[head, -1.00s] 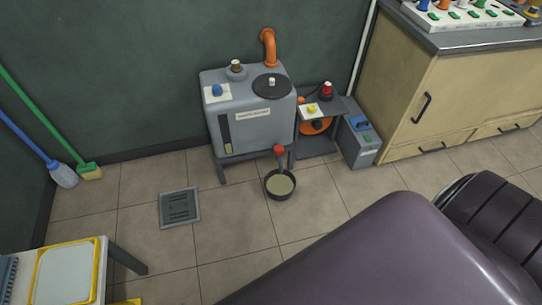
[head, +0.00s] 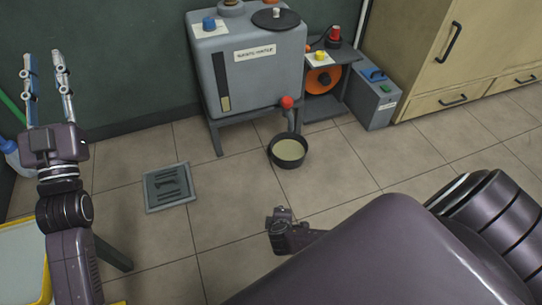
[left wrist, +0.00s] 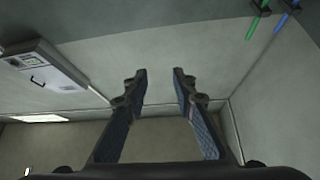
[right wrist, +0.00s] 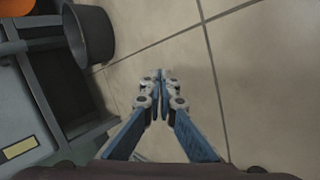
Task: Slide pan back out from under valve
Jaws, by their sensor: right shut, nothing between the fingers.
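The dark round pan (head: 275,158) stands on the tiled floor and holds pale yellowish-green liquid. It sits at the foot of the grey tank (head: 255,75), below the valve with the red knob (head: 287,102). The right wrist view shows the dark side of the pan (right wrist: 95,35) at upper left. My right gripper (right wrist: 161,78) is shut and empty above bare tiles, apart from the pan. In the head view only its dark wrist part shows clearly near the front of the pan. My left gripper (head: 45,62) is raised at the left, open and empty.
A floor drain (head: 169,187) lies left of the pan. An orange-reel machine (head: 323,80) and a grey-blue box (head: 374,103) stand to the right of the tank. A yellow-edged table (head: 22,250) is at lower left.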

